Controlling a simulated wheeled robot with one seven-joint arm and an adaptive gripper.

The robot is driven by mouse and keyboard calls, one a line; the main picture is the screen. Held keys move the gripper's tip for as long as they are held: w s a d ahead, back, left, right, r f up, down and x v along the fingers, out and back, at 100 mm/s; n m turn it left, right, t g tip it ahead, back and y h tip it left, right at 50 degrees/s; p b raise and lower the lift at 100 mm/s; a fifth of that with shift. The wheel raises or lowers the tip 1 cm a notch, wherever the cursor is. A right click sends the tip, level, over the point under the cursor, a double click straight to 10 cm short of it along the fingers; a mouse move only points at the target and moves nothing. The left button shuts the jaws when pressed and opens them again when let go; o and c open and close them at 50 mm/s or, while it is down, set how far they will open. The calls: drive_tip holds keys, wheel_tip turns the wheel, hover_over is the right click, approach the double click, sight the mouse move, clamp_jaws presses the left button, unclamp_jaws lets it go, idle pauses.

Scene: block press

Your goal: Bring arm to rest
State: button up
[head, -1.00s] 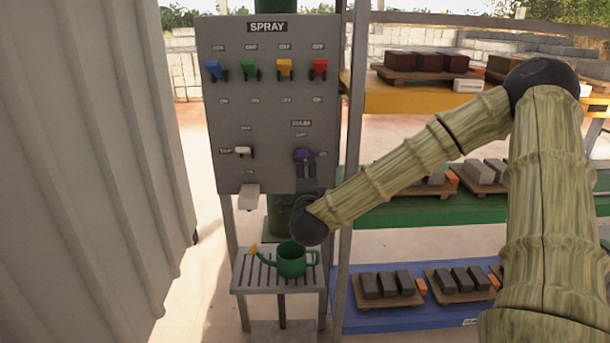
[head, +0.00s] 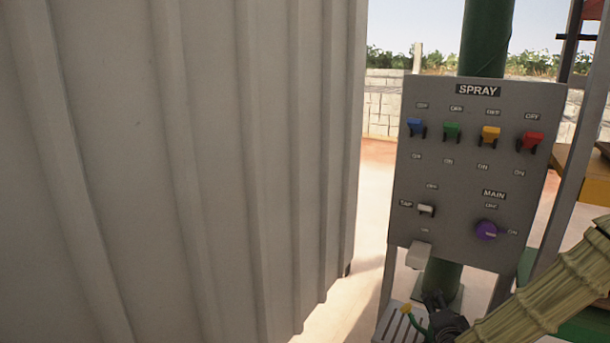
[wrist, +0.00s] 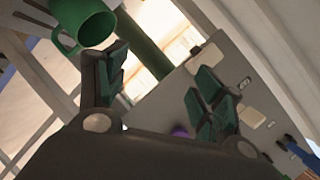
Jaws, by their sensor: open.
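My arm (head: 545,300) reaches in from the lower right in the head view. My gripper (head: 441,312) is below the spray panel (head: 465,150), in front of the slatted stand. In the wrist view my gripper (wrist: 160,75) is open, its green-padded fingers well apart with nothing between them. The purple main knob (head: 486,230) stands clear of my gripper.
A large corrugated grey wall (head: 180,170) fills the left of the head view. The panel has blue, green, yellow and red levers (head: 533,140) and a white tap lever (head: 426,209). Shelving (head: 580,170) stands at the right. A strip of floor is free between wall and panel.

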drive_tip(key=s+a+f+n+g+y+p, duration=0.25)
drive_tip(key=s+a+f+n, duration=0.2)
drive_tip(key=s+f, duration=0.35)
drive_tip(key=s+a+f+n+g+y+p, duration=0.1)
drive_tip(key=s+a+f+n+g, duration=0.35)
drive_tip(key=s+f, duration=0.45)
drive_tip(key=s+a+f+n+g+p, duration=0.1)
drive_tip(key=s+f+n+g+p, duration=0.1)
drive_tip(key=s, duration=0.9)
drive_tip(key=s+a+f+n+g+p, duration=0.1)
drive_tip(key=s+f+n+g, duration=0.3)
drive_tip(key=s, duration=0.7)
drive_tip(key=shift+s+a+p, duration=0.35)
drive_tip(key=shift+s+a, duration=0.05)
